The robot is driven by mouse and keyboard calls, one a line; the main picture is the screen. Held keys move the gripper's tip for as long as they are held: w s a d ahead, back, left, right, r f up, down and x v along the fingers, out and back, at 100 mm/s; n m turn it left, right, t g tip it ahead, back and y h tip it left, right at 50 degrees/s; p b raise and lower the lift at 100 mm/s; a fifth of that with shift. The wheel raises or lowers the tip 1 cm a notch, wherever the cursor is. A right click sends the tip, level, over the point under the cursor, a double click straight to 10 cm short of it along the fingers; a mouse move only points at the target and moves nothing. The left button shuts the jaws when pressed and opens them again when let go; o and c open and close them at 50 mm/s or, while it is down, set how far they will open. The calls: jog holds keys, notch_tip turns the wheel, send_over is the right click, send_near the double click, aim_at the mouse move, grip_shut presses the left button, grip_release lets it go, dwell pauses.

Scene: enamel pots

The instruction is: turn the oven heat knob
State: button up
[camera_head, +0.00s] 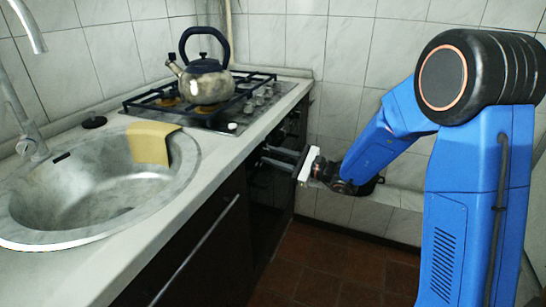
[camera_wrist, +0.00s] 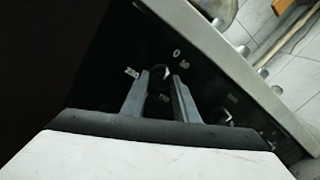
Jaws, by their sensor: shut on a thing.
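The dark oven front (camera_head: 268,195) is set into the cabinet below the hob. In the wrist view, a dark heat knob (camera_wrist: 161,71) sits on the black oven panel with small white markings around it. My gripper (camera_wrist: 162,79) has one finger on each side of this knob and is shut on it. In the head view my gripper (camera_head: 264,156) reaches the upper part of the oven front from the right. The knob is hidden there by the fingers and the angle. How far the knob is turned cannot be told.
A kettle (camera_head: 206,78) stands on the gas hob (camera_head: 226,124) above the oven. Hob knobs (camera_wrist: 243,50) sit close to the counter edge. A sink (camera_head: 75,190) with a yellow cloth (camera_head: 150,144) is at left. The tiled floor (camera_head: 335,265) before the oven is clear.

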jog(key=o, duration=1.1)
jog(key=shift+c, duration=0.2)
jog(key=v, duration=1.7)
jog(key=shift+d, duration=0.15)
jog(key=shift+s+f, duration=0.1)
